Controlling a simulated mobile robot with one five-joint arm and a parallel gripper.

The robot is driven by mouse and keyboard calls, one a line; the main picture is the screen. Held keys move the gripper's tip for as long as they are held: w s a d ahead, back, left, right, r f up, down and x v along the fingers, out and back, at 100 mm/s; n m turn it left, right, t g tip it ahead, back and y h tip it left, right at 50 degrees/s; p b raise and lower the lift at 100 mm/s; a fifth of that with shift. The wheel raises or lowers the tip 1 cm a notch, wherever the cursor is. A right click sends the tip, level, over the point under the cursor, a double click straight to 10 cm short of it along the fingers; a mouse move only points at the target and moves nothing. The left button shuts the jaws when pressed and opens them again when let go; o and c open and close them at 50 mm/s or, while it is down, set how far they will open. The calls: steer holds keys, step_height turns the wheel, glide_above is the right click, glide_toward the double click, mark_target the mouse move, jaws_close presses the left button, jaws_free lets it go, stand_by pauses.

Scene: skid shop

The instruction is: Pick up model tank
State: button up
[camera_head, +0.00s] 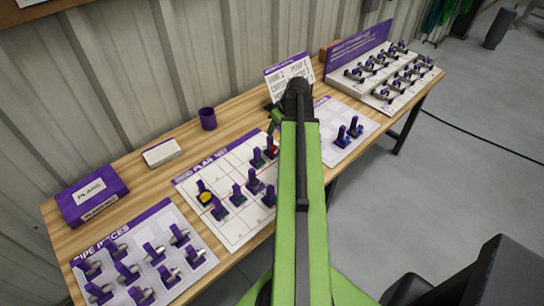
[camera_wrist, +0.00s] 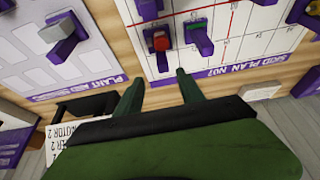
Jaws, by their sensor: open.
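A white plan sheet (camera_head: 238,233) lies on the wooden bench and bears several small models on purple upright tabs. They include a yellow model (camera_head: 205,197), a red-topped model (camera_head: 271,150) and a green-based model (camera_head: 257,160). I cannot tell for sure which one is the model tank. In the wrist view the red-topped model (camera_wrist: 160,42) and a green-based model (camera_wrist: 197,32) stand just beyond the fingertips. My gripper (camera_wrist: 157,86) is open and empty, with its fingers apart and nothing between them. In the head view my arm hides part of the sheet and most of the gripper.
A pipe pieces board (camera_head: 200,225) stands front left, beside a purple box (camera_head: 92,195). A purple cup (camera_head: 208,119) and white block (camera_head: 162,152) sit behind. A lettered card (camera_head: 290,76) stands near my gripper. A second sheet (camera_head: 362,125) and purple-backed rack (camera_head: 358,46) lie right.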

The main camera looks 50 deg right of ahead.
mark_target(269, 142)
steer(key=b+x, duration=0.4)
steer(key=x, duration=0.2)
steer(key=shift+w+f, duration=0.1)
steer(key=shift+f, duration=0.25)
steer(key=shift+r, duration=0.1)
steer(key=b+x, duration=0.5)
steer(key=shift+s+a+f, duration=0.25)
steer(key=shift+a, duration=0.1)
steer(key=shift+r, duration=0.15)
steer(key=shift+c, duration=0.2)
jaws_close()
